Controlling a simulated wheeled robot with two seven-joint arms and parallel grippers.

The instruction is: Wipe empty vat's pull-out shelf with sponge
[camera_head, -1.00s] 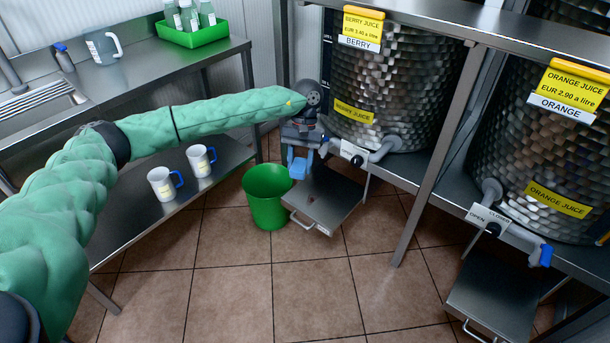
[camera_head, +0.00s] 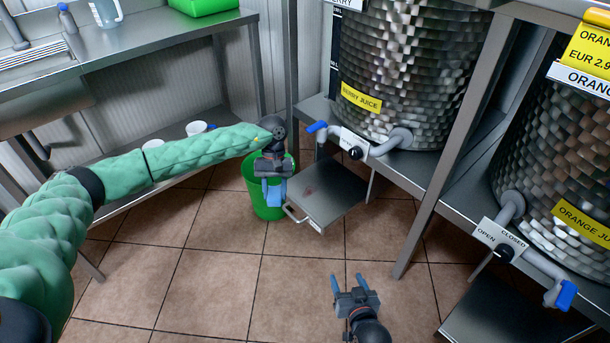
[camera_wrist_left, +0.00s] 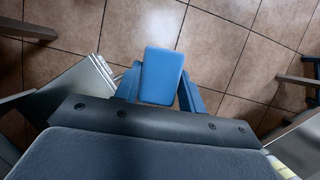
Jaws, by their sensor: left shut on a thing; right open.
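The pull-out shelf (camera_head: 340,200) under the berry juice vat (camera_head: 405,70) sticks out above the floor. A small reddish stain (camera_head: 308,190) shows on its left part. My left gripper (camera_head: 273,196) hangs just left of this shelf, in front of the green bucket, apart from the shelf. It is shut on a blue sponge (camera_wrist_left: 162,76), seen between the fingers in the left wrist view. My right gripper (camera_head: 348,279) is open and empty, low in front of the shelf. The orange juice vat (camera_head: 560,140) has its own pull-out shelf (camera_head: 510,312). Neither vat's contents show.
A green bucket (camera_head: 256,180) stands on the floor behind my left gripper. The berry vat's tap, with a blue handle (camera_head: 317,127), overhangs the shelf. A metal frame post (camera_head: 440,180) stands between the vats. The tiled floor (camera_head: 220,290) in front is clear.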

